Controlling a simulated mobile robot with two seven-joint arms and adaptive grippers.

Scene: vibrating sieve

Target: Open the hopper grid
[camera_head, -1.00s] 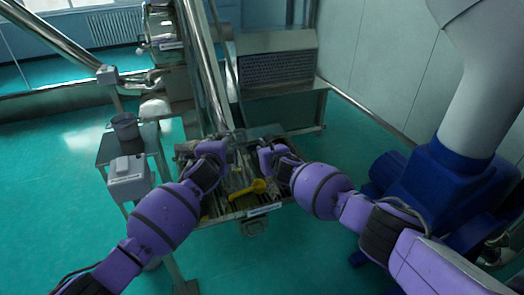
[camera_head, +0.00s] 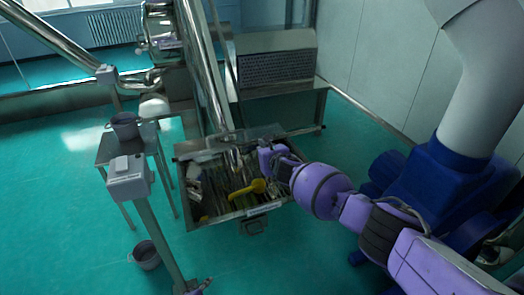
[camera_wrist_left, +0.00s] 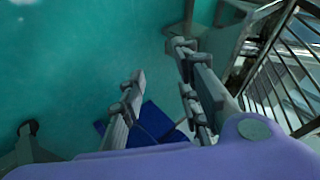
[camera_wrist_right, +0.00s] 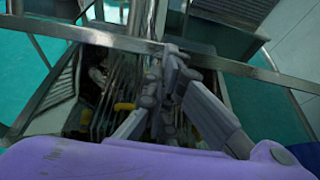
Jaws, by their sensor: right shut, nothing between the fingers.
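The hopper (camera_head: 222,221) is an open metal box in the middle of the head view. The dark bars of its grid (camera_head: 214,188) show inside it, with a yellow scoop (camera_head: 257,187) at the same place. My right gripper (camera_head: 266,152) is at the hopper's back right part. In the right wrist view my right gripper (camera_wrist_right: 166,72) is shut and empty, in front of a metal rim, with bars to its left; contact cannot be told. My left gripper (camera_wrist_left: 160,75) is open and empty over the floor, with metal bars to its right. Only a bit of it shows in the head view.
A grey box on a post (camera_head: 130,180) and a small table with a dark pot (camera_head: 125,126) stand left of the hopper. A bucket (camera_head: 146,255) is on the floor. A steel tube (camera_head: 208,70) slopes down to the hopper. Blue machinery (camera_head: 440,185) stands at the right.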

